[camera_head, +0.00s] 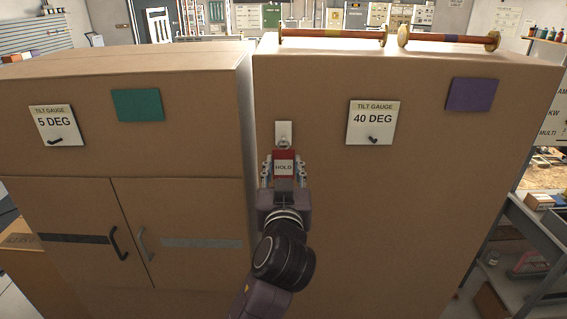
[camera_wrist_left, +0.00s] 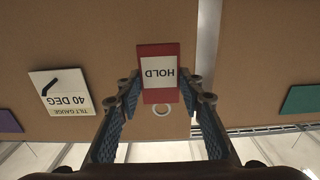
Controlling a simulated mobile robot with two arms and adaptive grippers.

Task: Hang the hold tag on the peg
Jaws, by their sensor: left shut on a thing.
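The hold tag (camera_head: 284,167) is a red and white plate lettered HOLD. It is in front of the right cabinet, just below a small pale plate (camera_head: 283,133) that seems to carry the peg. My left gripper (camera_head: 284,172) is shut on the tag by its two side edges. In the left wrist view the tag (camera_wrist_left: 158,75) appears upside down between the fingers (camera_wrist_left: 158,88). A small pale ring (camera_wrist_left: 162,110) shows at the tag's edge; I cannot tell whether it belongs to the tag or the peg. No contact between tag and peg can be made out. My right gripper is out of view.
The right cabinet (camera_head: 400,210) bears a 40 DEG tilt gauge (camera_head: 373,122) and a purple panel (camera_head: 471,94). The left cabinet (camera_head: 190,200) bears a 5 DEG gauge (camera_head: 57,125), a green panel (camera_head: 137,105) and door handles. Two rods (camera_head: 333,36) lie on top.

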